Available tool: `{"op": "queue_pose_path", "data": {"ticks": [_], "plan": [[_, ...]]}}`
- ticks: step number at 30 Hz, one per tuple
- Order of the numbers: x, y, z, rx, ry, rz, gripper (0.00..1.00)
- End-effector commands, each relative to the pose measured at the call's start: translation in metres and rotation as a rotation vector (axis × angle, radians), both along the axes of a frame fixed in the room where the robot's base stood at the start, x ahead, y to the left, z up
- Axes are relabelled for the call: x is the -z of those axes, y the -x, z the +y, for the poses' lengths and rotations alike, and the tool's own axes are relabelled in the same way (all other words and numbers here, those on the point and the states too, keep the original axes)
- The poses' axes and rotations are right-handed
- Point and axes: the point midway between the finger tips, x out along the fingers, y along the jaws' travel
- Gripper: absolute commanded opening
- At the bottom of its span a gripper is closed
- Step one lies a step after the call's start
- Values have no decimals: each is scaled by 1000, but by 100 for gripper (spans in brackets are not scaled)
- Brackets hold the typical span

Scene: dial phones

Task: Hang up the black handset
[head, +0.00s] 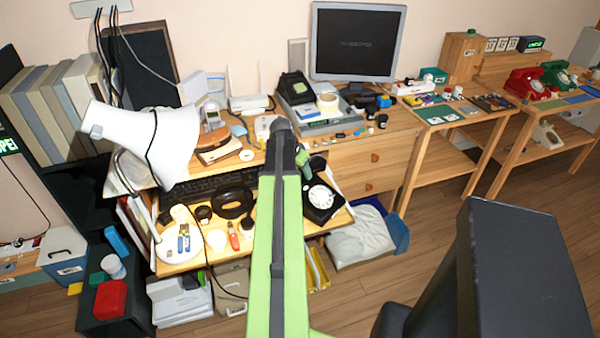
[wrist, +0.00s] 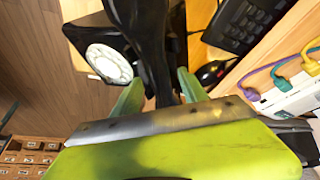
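The black handset (wrist: 150,45) is between my gripper's green fingers (wrist: 163,80) in the wrist view. The fingers appear to press on it from both sides, and its near end looms large toward the camera. The black dial phone (head: 321,200) with a white round dial sits at the front right of the desk. In the wrist view the phone (wrist: 85,38) lies left of the handset, partly covered by it. The handset looks raised above the phone. In the head view my green arm hides most of the gripper, and the cradle cannot be seen clearly.
A black keyboard (wrist: 243,22) lies beside the phone. A white lamp (head: 135,135) and a black ring-shaped item (head: 232,203) are to the left. Red (head: 524,83) and green (head: 556,74) phones stand on a far right table. Open floor lies in front of the drawers.

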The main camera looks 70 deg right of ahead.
Motion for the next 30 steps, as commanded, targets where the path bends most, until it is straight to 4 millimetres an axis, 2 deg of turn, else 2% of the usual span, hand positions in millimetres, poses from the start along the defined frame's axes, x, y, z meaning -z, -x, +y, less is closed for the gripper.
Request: {"op": "queue_pose_path", "data": {"ticks": [9,14,20,30], "plan": [[-1,0,0,0,-1,0,54],[-12,-1,4,-1,0,0,54],[-48,-5,16,0,0,0,54],[-128,-15,46,0,0,0,54]]}}
